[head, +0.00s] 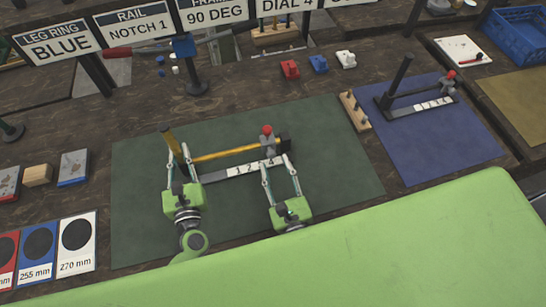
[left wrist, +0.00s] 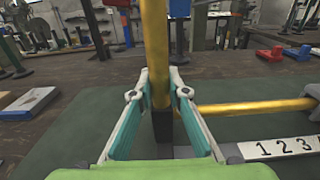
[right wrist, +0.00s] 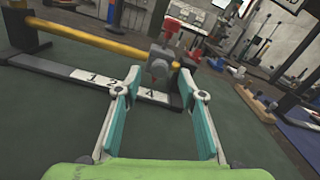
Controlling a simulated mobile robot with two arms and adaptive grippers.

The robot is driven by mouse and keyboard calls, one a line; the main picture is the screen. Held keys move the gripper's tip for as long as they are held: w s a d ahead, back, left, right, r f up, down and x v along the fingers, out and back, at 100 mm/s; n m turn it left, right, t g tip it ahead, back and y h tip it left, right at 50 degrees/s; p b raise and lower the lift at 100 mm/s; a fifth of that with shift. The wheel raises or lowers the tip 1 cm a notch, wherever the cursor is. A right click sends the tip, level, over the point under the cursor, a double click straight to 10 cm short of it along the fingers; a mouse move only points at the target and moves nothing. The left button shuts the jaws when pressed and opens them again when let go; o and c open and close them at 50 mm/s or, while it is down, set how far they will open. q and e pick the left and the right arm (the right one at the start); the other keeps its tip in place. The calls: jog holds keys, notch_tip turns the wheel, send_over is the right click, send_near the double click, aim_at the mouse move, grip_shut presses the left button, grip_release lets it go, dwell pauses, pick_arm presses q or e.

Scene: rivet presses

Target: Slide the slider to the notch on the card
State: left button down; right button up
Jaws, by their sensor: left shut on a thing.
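The card (head: 138,24) reads RAIL NOTCH 1. The grey slider (head: 267,147) with a red knob (head: 267,129) sits at the right end of the yellow rail (head: 222,153), near the 4 end of the numbered strip (head: 243,169). The slider also shows in the right wrist view (right wrist: 160,64). My left gripper (head: 179,156) is shut on the upright yellow post (left wrist: 156,45) at the rail's left end. My right gripper (head: 277,163) is open and empty, its fingers spread in front of the slider, apart from it.
The frame stands on a green mat (head: 140,220). A blue mat (head: 440,150) with a second, dark frame (head: 395,85) lies to the right, a wooden peg block (head: 354,111) between. Red and blue clamps (head: 289,70) stand behind. Size cards (head: 77,240) lie front left.

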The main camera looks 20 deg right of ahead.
aim_at(272, 157)
jog(key=shift+w, duration=1.7)
grip_shut()
jog(key=a, duration=1)
jog(key=shift+a, duration=0.35)
grip_release()
jog(key=s, duration=1.2)
